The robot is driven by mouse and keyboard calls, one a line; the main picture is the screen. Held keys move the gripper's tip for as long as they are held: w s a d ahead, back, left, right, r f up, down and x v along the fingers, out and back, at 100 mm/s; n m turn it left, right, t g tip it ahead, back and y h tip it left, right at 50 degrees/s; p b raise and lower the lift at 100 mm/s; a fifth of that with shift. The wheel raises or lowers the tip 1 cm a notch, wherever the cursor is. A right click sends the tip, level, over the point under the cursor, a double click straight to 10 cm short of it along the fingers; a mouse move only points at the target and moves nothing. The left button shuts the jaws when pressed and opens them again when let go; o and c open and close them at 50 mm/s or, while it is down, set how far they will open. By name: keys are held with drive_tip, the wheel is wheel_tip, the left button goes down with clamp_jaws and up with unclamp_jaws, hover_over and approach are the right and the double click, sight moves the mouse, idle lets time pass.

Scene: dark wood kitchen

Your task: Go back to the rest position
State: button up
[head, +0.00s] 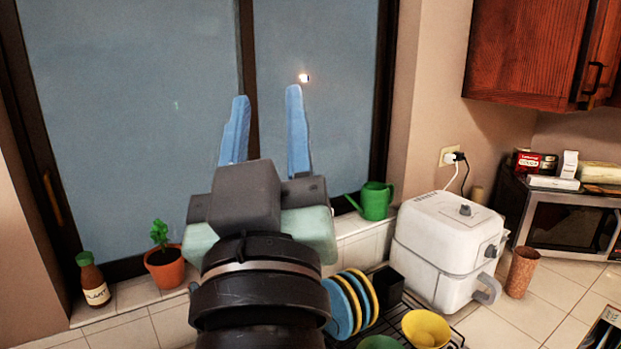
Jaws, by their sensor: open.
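My gripper (266,125) is in the middle of the head view, raised in front of the window. Its two blue fingers point up and stand wide apart. It is open, with nothing between the fingers. My arm below it hides part of the window sill and the counter.
On the sill are a sauce bottle (92,280), a potted plant (164,268) and a green watering can (376,201). A dish rack with plates (343,308) and a yellow bowl (427,329) is below. A white air fryer (440,250), brown cup (521,272) and microwave (570,226) stand right.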

drive_tip(key=s+d+r+m+t+h+b, duration=0.2)
drive_tip(key=s+d+r+m+t, duration=0.15)
drive_tip(key=s+r, duration=0.3)
wheel_tip(320, 180, down, 9)
drive_tip(key=b, duration=0.8)
drive_tip(key=shift+w, duration=0.1)
